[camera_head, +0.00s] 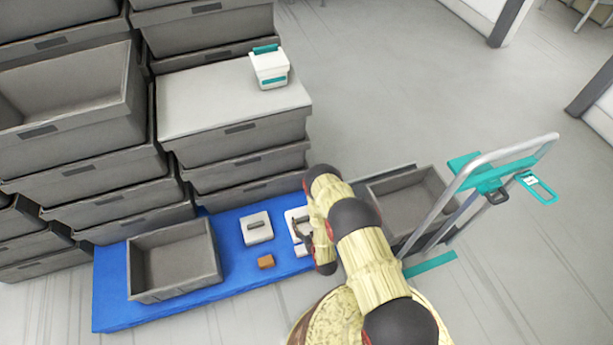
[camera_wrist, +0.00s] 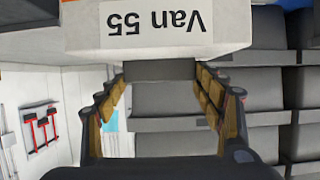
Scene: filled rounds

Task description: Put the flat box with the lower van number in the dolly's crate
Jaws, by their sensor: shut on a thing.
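A flat white box (camera_head: 293,215) is partly hidden behind my arm, over the right part of the blue platform. In the wrist view the box (camera_wrist: 220,30) fills the top, with an upside-down label reading "Van 55". My gripper (camera_head: 303,230) is shut on this box, apparently at its dark handle (camera_wrist: 160,70). Whether the box rests on the platform or is lifted, I cannot tell. A second flat white box (camera_head: 257,234) with a dark handle lies to its left; its number cannot be read. The dolly's crate (camera_head: 440,185), grey and seemingly empty, is right of my arm.
The blue platform (camera_head: 112,311) also bears an open grey crate (camera_head: 143,297) and a small brown block (camera_head: 265,262). Stacked grey crates (camera_head: 240,150) stand behind, topped by a white and teal container (camera_head: 269,70). The dolly's handle (camera_head: 490,160) rises at the right.

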